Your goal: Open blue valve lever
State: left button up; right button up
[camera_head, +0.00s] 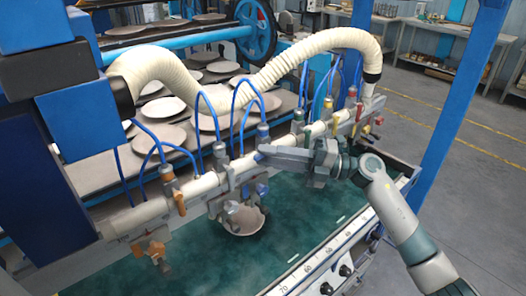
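A white horizontal pipe (205,184) carries several valves with coloured levers and blue hoses. A small blue part (262,188), which looks like the blue valve lever, shows on the middle valve assembly above a round bowl-like piece (243,219). My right gripper (268,154) comes in from the right. Its grey fingers point left across the pipe, just above and beside that blue part. I cannot tell whether they touch it or how far apart they are. My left gripper is not in view.
Orange levers (179,202) sit to the left on the pipe, and yellow and red ones (359,112) to the right. A corrugated hose (315,45) arches above. A blue post (465,90) stands at the right. Plates lie on a rack (85,170) behind.

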dwell(0.3)
grip_shut()
